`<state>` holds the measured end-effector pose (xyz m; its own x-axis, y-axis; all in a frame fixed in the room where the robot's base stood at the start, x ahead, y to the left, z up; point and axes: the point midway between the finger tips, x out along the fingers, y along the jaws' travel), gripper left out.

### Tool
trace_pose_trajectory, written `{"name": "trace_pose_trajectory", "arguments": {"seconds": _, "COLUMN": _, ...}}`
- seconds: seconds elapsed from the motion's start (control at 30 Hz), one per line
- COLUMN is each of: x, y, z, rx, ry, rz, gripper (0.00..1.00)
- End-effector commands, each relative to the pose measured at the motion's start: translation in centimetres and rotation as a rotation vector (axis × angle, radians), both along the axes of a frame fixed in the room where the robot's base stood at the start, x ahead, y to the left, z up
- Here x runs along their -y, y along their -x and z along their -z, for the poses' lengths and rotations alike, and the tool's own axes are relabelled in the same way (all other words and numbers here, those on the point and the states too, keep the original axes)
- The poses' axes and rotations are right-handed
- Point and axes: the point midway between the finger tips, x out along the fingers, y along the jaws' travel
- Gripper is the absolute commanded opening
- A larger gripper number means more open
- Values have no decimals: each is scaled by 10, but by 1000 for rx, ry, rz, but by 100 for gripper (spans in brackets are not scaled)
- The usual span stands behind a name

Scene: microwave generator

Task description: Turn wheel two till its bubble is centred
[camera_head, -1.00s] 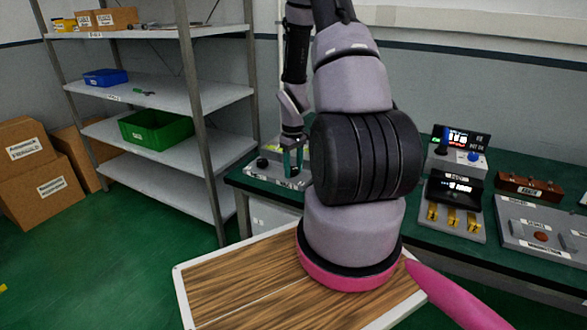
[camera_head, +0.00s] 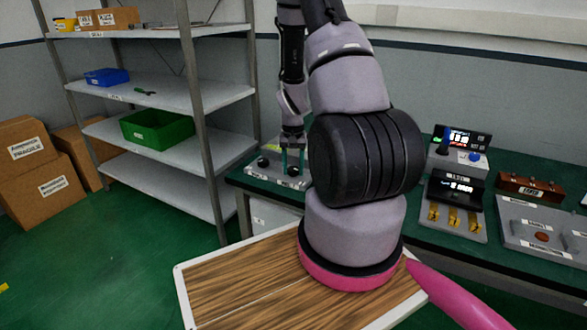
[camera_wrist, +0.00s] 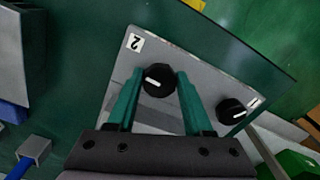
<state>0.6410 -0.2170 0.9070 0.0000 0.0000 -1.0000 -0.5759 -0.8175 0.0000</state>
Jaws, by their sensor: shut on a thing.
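Wheel two is a black knob with a white pointer line (camera_wrist: 158,79), beside the "2" label (camera_wrist: 136,42) on a grey plate (camera_wrist: 190,60). My gripper (camera_wrist: 156,84) has its teal fingers on either side of this knob and is shut on it. In the head view, my gripper (camera_head: 292,165) reaches down to the same levelling plate (camera_head: 260,174) on the bench. A second black knob (camera_wrist: 237,110) sits near the "1" label. I cannot make out a bubble in either view.
The green bench (camera_head: 433,244) also carries a panel with brass levers (camera_head: 453,217), a display box with a blue knob (camera_head: 473,156) and other panels to the right. A metal shelf (camera_head: 165,95) stands left. My own arm covers the bench's middle.

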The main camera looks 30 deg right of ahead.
Motion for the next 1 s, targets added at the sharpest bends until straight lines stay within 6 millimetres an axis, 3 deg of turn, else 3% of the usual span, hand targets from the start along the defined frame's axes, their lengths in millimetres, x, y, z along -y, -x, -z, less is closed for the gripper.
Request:
{"name": "trace_pose_trajectory", "arguments": {"seconds": 0.77, "x": 0, "y": 0, "z": 0, "rx": 0, "ry": 0, "rz": 99, "gripper": 0}}
{"name": "trace_pose_trajectory", "arguments": {"seconds": 0.8, "x": 0, "y": 0, "z": 0, "rx": 0, "ry": 0, "rz": 99, "gripper": 66}}
{"name": "trace_pose_trajectory", "arguments": {"seconds": 0.83, "x": 0, "y": 0, "z": 0, "rx": 0, "ry": 0, "rz": 99, "gripper": 78}}
{"name": "trace_pose_trajectory", "arguments": {"seconds": 0.87, "x": 0, "y": 0, "z": 0, "rx": 0, "ry": 0, "rz": 99, "gripper": 81}}
{"name": "trace_pose_trajectory", "arguments": {"seconds": 1.0, "x": 0, "y": 0, "z": 0, "rx": 0, "ry": 0, "rz": 98, "gripper": 81}}
